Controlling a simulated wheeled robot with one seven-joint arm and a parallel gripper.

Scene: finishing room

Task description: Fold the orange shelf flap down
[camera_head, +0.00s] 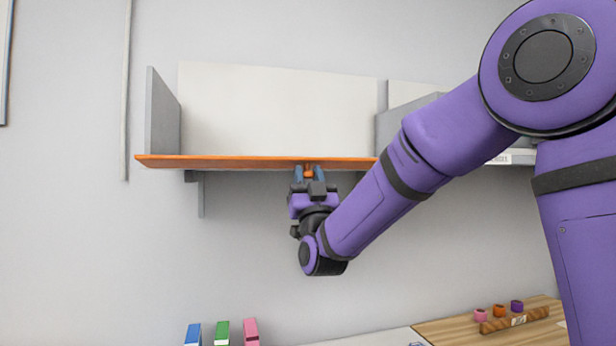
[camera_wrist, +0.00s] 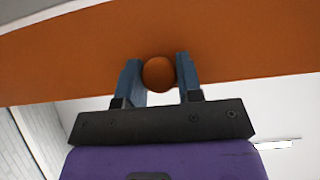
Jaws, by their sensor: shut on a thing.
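The orange shelf flap (camera_head: 230,162) stands out level from the wall shelf, seen nearly edge-on in the head view. In the wrist view its broad orange underside (camera_wrist: 80,50) fills the upper part. A round orange knob (camera_wrist: 158,73) sits on that underside near the flap's right part. My gripper (camera_head: 309,174) is below the flap, pointing up, with its two blue fingers on either side of the knob. In the wrist view my gripper (camera_wrist: 159,76) is shut on the knob. Part of the flap's right end is hidden behind my arm.
The shelf has a grey side panel (camera_head: 162,113) and a pale back board (camera_head: 280,110). A grey bracket (camera_head: 201,195) is under the flap. Blue, green and pink upright items (camera_head: 222,334) stand below. A wooden board (camera_head: 450,330) with small coloured rings is at lower right. The wall below the flap is bare.

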